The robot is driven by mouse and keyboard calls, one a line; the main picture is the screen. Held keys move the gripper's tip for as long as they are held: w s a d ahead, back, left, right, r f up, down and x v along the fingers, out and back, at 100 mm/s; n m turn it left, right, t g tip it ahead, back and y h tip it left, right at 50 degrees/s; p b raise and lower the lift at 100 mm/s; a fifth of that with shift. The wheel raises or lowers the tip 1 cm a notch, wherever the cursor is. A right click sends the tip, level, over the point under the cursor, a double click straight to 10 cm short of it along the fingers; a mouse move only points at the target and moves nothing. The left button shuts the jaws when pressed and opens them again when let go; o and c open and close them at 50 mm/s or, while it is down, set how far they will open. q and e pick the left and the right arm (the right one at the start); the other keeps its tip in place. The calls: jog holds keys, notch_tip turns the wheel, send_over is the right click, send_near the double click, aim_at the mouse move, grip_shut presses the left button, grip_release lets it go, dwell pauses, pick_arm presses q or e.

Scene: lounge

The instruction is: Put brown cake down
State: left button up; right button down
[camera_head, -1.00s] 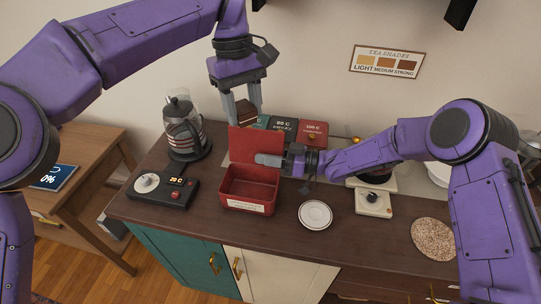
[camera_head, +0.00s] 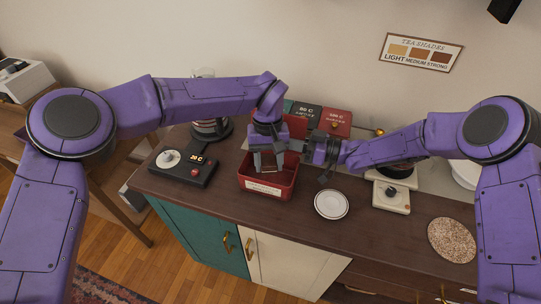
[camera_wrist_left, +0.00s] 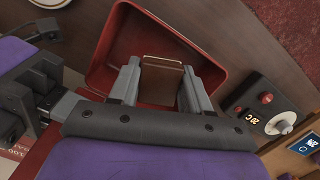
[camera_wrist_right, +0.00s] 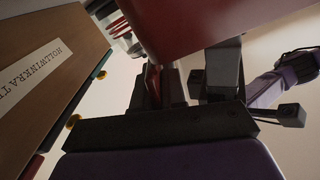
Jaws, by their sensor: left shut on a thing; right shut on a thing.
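My left gripper (camera_head: 268,163) is shut on the brown cake (camera_wrist_left: 161,80), a brown block held between its fingers. In the left wrist view the cake is over the opening of the red box (camera_wrist_left: 112,52). The head view shows the fingers pointing down inside the outline of the red box (camera_head: 262,187). Whether the cake touches the box floor is hard to tell. The box's red lid (camera_head: 297,127) stands raised at the back. My right gripper (camera_head: 312,150) is shut on the lid, whose red panel fills the top of the right wrist view (camera_wrist_right: 190,22).
A black control unit (camera_head: 183,167) with a knob stands left of the box. A white saucer (camera_head: 331,204) lies to its right. A white scale-like device (camera_head: 391,197) and a round speckled mat (camera_head: 452,240) are further right. Tins (camera_head: 335,121) stand behind.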

aim_at(268, 158)
pick_arm(q)
notch_tip(268, 158, down, 6)
jog(key=shift+f, duration=0.1)
jog(key=o, duration=1)
jog(key=shift+o, duration=0.2)
jog(key=r, duration=0.4)
jog(key=w+r, duration=0.1)
jog(key=r, duration=0.3)
jog(key=w+r, duration=0.1)
jog(key=r, duration=0.3)
jog(key=shift+a, duration=0.15)
pick_arm(e)
jog(key=c, duration=1.1)
grip_release()
